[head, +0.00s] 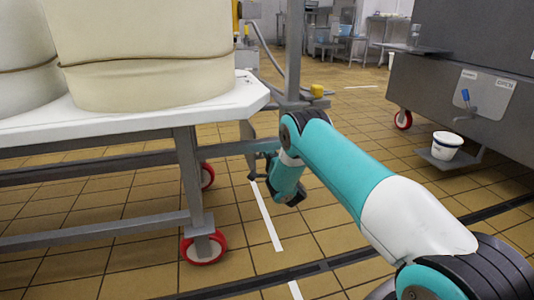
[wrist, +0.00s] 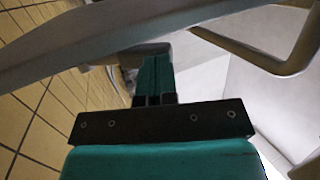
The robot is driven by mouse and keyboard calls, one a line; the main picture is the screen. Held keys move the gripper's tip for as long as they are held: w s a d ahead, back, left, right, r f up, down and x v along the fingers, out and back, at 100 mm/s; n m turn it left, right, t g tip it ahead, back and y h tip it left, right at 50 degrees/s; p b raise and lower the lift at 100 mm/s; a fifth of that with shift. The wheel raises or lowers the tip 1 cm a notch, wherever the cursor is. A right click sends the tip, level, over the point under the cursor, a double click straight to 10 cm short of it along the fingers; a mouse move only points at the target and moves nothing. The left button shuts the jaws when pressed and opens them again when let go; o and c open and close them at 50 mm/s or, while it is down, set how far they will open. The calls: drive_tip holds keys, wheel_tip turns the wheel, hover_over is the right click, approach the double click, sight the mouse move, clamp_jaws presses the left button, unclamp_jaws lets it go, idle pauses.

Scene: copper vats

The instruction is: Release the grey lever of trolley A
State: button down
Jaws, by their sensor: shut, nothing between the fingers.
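A trolley (head: 190,120) with a white top and grey legs stands at the left in the head view; no letter A shows on it. A flat grey upright piece (head: 247,140) hangs by its right end; I cannot tell if it is the lever. My gripper (head: 257,167) is beside that piece, low at the trolley's right end, partly hidden by my arm. In the wrist view the fingers (wrist: 154,80) are shut and empty. A long grey bar (wrist: 120,40) crosses in front of them, and a bent grey rod (wrist: 290,62) is at the right. Contact cannot be judged.
Cream vats (head: 145,55) stand on the trolley, which has red-rimmed wheels (head: 203,247). A grey post with a yellow cap (head: 316,90) is behind my arm. A grey machine (head: 450,85) and a white bucket (head: 446,145) are at the right. Tiled floor lies open between.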

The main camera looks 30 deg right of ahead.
drive_tip(key=shift+w+d+r+p, duration=0.25)
drive_tip(key=shift+w+r+p, duration=0.85)
drive_tip(key=shift+p, duration=0.8)
